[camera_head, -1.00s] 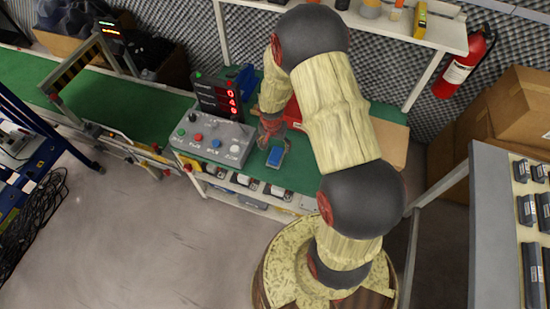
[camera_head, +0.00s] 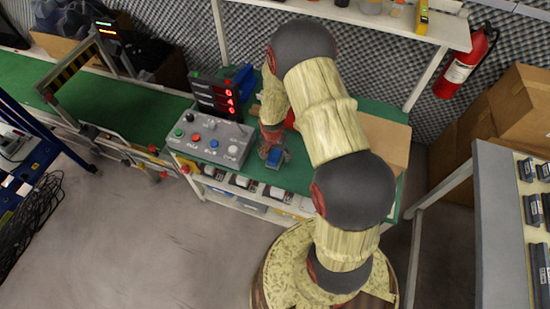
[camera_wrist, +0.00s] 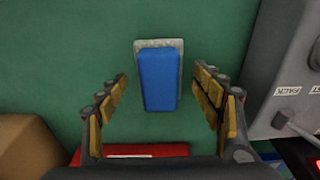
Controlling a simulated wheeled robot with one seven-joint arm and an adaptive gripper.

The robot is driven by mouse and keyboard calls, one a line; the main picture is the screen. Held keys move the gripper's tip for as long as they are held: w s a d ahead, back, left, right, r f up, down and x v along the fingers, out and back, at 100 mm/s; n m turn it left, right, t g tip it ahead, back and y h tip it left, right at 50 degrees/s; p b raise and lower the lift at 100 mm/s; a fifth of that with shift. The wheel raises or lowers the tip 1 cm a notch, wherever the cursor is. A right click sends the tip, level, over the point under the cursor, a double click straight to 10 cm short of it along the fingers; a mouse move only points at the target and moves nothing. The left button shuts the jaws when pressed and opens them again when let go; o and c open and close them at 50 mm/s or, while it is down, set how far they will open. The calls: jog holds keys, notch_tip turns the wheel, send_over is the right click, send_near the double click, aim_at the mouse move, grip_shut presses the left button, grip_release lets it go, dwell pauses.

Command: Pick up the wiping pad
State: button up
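The wiping pad (camera_wrist: 159,80) is a blue block with a grey base edge. It lies on the green table top (camera_wrist: 60,60), and in the head view the blue pad (camera_head: 275,158) shows near the table's front edge. My gripper (camera_wrist: 160,95) is open in the wrist view, with one finger to each side of the pad and a gap on both sides. In the head view my gripper (camera_head: 272,150) is right at the pad and partly hides it.
A grey control box (camera_head: 210,137) with coloured buttons stands just left of my gripper, with a red-digit display (camera_head: 214,96) behind it. A red item (camera_wrist: 130,152) and a brown box (camera_wrist: 30,145) lie near the fingers. A shelf (camera_head: 400,28) hangs behind.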

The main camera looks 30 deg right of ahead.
aim_at(275, 154)
jog(key=shift+c, duration=1.2)
jog(key=c, duration=1.1)
jog(key=shift+r, duration=0.1)
jog(key=shift+r+p, duration=0.35)
jog(key=shift+r, duration=0.2)
notch_tip(275, 154, up, 2)
jog(key=shift+r+p, duration=0.25)
jog(key=shift+p, duration=0.4)
jog(key=shift+s+a+r+p, duration=0.65)
jog(key=shift+s+r, duration=0.9)
jog(key=shift+s, duration=0.7)
jog(key=shift+s+a+r+p, duration=0.5)
jog(key=shift+s+a+r, duration=0.3)
jog(key=shift+s+r, duration=1.05)
jog(key=shift+s+a+r+p, duration=0.65)
jog(key=shift+s+r, duration=0.55)
jog(key=shift+s, duration=1.4)
jog(key=shift+a, duration=0.1)
